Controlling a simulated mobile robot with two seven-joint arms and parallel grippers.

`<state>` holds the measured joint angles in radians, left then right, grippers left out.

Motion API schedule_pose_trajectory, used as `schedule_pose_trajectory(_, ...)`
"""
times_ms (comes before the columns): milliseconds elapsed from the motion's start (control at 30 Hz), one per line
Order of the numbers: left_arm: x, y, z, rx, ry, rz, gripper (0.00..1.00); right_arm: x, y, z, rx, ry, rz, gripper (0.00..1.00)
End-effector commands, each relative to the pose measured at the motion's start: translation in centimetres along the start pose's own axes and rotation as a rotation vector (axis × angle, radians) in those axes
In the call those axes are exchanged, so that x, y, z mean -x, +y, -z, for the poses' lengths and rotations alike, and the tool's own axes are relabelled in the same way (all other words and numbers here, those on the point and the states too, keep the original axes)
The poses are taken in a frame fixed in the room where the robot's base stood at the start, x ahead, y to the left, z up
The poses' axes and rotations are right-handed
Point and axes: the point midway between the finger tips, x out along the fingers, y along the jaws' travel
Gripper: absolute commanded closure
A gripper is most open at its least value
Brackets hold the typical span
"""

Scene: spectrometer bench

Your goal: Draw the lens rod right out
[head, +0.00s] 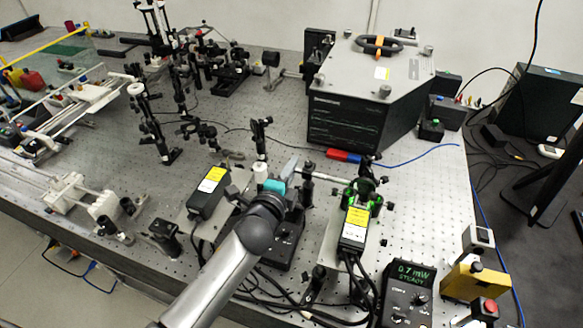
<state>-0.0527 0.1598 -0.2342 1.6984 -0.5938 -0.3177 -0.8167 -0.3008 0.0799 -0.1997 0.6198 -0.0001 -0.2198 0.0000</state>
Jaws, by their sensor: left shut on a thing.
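My left gripper (284,175) is over the middle front of the bench, at the end of my arm from the bottom. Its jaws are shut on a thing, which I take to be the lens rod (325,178). A thin pale rod shows just right of the jaws, running towards a green-lit mount (366,190). The grip itself is mostly hidden by the wrist and a teal part, and I cannot tell how far the rod sits in its holder. My right gripper is not in view.
Black boxes with yellow labels stand left (209,193) and right (354,229) of the gripper. A meter (408,290) reads 0.7 mW, STEADY. A large dark instrument (350,110) stands behind. Cables cross the front. Perforated bench top (435,190) is clear at right.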

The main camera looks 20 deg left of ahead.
Motion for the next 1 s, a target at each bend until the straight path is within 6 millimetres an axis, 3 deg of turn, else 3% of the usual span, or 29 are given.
schedule_pose_trajectory(167,0.0,0.1,-0.6,-0.002,-0.002,-0.003,1.00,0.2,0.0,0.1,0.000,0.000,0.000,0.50)
schedule_pose_trajectory(433,0.0,0.0,-4.3,-0.002,-0.002,-0.003,1.00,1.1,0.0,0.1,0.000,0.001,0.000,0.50)
schedule_pose_trajectory(733,0.0,0.1,-4.7,-0.001,-0.006,-0.003,1.00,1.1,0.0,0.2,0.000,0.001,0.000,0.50)
schedule_pose_trajectory(767,0.0,0.1,-4.7,-0.001,-0.006,-0.003,0.82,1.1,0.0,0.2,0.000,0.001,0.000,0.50)
schedule_pose_trajectory(1000,0.0,0.0,-4.6,-0.001,-0.003,-0.001,0.55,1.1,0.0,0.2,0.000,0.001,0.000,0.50)
